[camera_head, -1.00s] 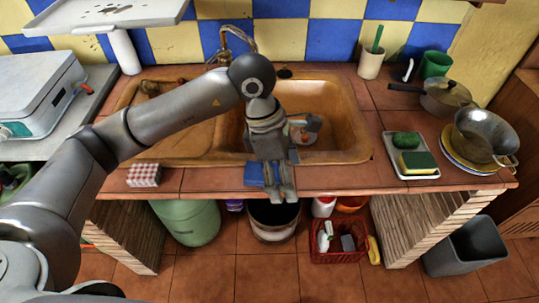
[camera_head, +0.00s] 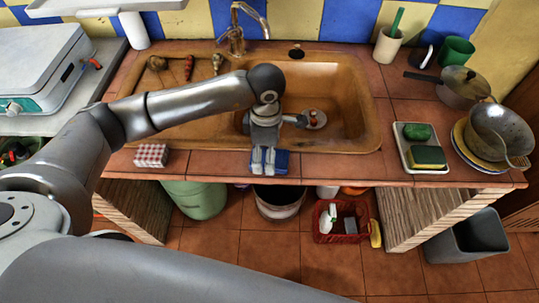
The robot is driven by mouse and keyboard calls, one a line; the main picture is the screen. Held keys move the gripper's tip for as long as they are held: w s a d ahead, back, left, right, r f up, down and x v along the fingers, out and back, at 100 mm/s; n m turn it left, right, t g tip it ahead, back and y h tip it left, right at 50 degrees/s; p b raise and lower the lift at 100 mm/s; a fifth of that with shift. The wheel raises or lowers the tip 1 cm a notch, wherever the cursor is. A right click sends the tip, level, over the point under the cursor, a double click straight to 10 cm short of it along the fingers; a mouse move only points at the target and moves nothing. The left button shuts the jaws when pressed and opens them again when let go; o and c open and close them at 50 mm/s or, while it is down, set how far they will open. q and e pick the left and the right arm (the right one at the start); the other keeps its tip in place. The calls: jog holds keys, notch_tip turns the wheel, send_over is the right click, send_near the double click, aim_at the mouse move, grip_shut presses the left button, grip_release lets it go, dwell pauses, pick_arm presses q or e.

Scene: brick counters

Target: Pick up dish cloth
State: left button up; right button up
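A small folded blue cloth (camera_head: 281,161) lies at the front edge of the counter, below the sink. My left gripper (camera_head: 264,163) is directly over it, fingers pointing down, and covers its left and middle part. I cannot tell whether the fingers are open or shut, or whether they touch the cloth. A folded red-and-white checked cloth (camera_head: 151,155) lies on the counter to the left. My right gripper is not in view.
The brown sink (camera_head: 345,105) with its tap (camera_head: 236,28) lies behind the gripper. A white tray (camera_head: 432,167) with a sponge (camera_head: 427,157) is at the right, beside a metal wok (camera_head: 500,132). Counter tiles between the blue cloth and tray are clear.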

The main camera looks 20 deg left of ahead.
pick_arm(q)
jog(key=shift+f, duration=0.8)
jog(key=c, duration=1)
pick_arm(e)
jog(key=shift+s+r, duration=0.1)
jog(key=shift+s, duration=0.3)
pick_arm(q)
jog(key=shift+r, duration=0.1)
